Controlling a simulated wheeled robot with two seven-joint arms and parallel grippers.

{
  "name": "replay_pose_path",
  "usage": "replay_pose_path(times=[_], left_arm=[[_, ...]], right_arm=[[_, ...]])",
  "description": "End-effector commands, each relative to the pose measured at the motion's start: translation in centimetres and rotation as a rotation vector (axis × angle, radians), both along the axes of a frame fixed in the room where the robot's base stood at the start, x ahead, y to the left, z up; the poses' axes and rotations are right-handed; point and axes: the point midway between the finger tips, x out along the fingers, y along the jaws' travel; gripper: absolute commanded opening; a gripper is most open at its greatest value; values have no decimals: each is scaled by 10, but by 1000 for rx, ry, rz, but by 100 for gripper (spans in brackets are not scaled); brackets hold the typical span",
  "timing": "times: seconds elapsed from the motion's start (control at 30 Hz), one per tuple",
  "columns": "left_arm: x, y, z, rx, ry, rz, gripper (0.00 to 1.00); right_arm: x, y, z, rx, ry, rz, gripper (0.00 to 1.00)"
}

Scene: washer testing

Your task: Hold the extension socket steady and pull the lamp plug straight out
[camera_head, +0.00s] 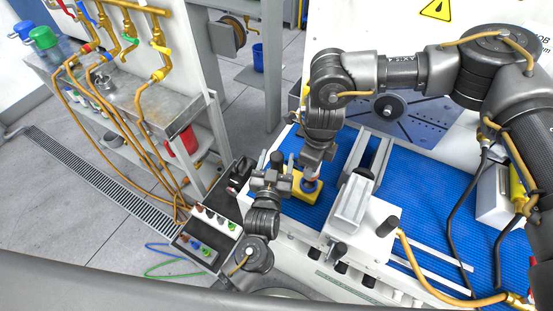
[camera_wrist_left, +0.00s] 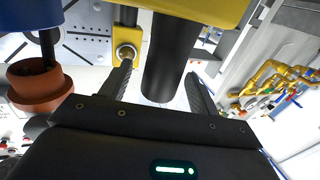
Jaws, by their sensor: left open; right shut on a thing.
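The yellow socket block (camera_head: 308,196) lies on the blue mat near its left edge. In the left wrist view its yellow housing (camera_wrist_left: 203,9) fills the top, with a black cylinder (camera_wrist_left: 172,58) extending from it. My left gripper (camera_head: 284,165) is beside the block, and its open fingers (camera_wrist_left: 158,85) stand either side of the black cylinder; contact cannot be told. A brown-orange cup-shaped part (camera_wrist_left: 40,86) with a dark pin shows left of my left fingers.
A grey-white fixture (camera_head: 350,205) stands right of the block on the blue mat (camera_head: 430,195). A box with coloured sockets (camera_head: 215,218) is below left. Hoses and brass valves (camera_head: 158,75) hang by the shelf at left. Bare floor (camera_head: 75,210) lies at left.

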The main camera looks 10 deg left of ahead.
Motion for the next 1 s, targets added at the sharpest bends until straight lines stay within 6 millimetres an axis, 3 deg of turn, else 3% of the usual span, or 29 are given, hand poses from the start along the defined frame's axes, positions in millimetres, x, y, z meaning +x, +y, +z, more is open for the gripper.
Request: replay_pose_path(times=[0.23, 0.7, 1.0], left_arm=[[-17, 1, -1, 0, 3, -1, 62], [-106, 8, -1, -1, 2, -1, 62], [-120, 10, 0, 0, 0, 0, 62]], right_arm=[[0, 0, 0, 0, 0, 0, 11], [0, 0, 0, 0, 0, 0, 11], [0, 0, 0, 0, 0, 0, 11]])
